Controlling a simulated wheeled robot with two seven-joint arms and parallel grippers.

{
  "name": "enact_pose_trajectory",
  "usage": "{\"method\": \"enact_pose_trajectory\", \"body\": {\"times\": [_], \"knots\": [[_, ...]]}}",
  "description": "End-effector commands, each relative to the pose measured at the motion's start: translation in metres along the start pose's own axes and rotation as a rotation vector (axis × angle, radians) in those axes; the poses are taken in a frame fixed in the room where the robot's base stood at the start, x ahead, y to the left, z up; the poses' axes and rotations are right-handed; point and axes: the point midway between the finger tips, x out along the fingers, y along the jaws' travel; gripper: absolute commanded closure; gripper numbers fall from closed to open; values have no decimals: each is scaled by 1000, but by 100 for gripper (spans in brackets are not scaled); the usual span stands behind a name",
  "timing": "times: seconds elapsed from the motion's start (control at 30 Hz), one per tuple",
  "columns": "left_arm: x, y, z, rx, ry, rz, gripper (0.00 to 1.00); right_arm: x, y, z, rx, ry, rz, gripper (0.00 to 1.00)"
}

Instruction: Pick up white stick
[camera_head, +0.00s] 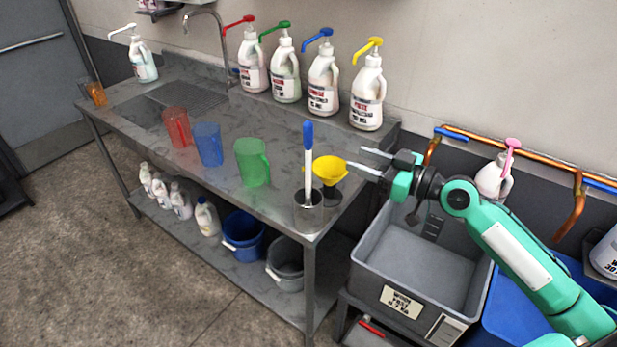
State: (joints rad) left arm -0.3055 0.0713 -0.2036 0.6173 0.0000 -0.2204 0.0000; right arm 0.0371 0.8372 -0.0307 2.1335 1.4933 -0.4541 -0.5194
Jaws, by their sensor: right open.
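A white stick (308,172) with a blue top stands upright in a metal cup (308,213) near the right front corner of the steel table. Its lower end is hidden inside the cup. My right gripper (362,160) is open and empty, to the right of the stick and apart from it. Its fingers point left, close to a yellow funnel (329,168). My left gripper is not in view.
The yellow funnel sits on a dark container right beside the cup. Green (252,163), blue (208,145) and red (177,128) jugs stand to the left on the table (225,185). Pump bottles line the back. A grey basin (395,262) lies below my right arm.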

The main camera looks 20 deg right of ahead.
Motion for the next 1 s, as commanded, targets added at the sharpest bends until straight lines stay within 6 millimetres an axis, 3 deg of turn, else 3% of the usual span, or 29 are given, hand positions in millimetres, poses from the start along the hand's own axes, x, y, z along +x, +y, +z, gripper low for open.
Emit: {"method": "enact_pose_trajectory", "body": {"times": [0.17,0.5,0.77,1.0], "knots": [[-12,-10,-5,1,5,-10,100,14,-6,-16,-3,18,-18,55],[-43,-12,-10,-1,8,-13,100,71,-6,-15,-2,15,-16,55],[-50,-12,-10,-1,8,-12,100,87,-7,-12,-4,13,-17,55],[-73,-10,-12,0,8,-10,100,112,-5,-14,-1,14,-16,55]]}}
